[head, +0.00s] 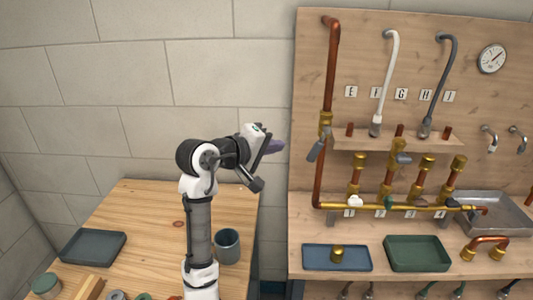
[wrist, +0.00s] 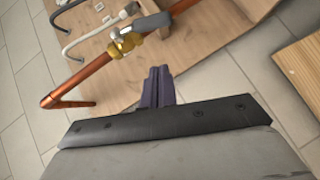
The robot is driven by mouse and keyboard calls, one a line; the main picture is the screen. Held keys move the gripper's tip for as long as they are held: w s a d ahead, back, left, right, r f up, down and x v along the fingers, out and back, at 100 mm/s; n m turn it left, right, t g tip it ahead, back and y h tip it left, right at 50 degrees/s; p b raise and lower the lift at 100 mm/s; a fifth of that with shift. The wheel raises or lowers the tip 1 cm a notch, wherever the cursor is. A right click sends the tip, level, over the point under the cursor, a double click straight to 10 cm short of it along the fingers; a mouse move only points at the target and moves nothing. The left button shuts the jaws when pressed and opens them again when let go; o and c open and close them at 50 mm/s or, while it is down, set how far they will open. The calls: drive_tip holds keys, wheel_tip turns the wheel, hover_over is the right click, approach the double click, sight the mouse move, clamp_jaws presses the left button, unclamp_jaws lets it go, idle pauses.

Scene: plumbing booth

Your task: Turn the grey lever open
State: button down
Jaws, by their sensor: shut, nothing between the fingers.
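A grey lever (head: 317,149) sits on a brass valve (head: 325,122) on the tall copper pipe at the board's left side. It slants down and left, away from the pipe line. A second grey handle (head: 403,158) shows on a middle brass fitting.
A brass manifold with a white handle (head: 355,202) and a dark handle (head: 452,203) runs low across the board. Blue (head: 310,257) and green (head: 447,253) trays lie on the bench below. A grey cup (head: 228,246) stands on the left table. Wall space left of the board is clear.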

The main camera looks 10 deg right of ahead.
sight(319, 144)
drive_tip(key=w+d+f+b, duration=0.1)
drive_tip(key=d+f+b, duration=0.1)
drive_tip(key=d, duration=0.5)
drive_tip(key=shift+f+b, duration=0.35)
drive_tip(key=shift+b, duration=0.3)
drive_tip(key=shift+w, duration=0.1)
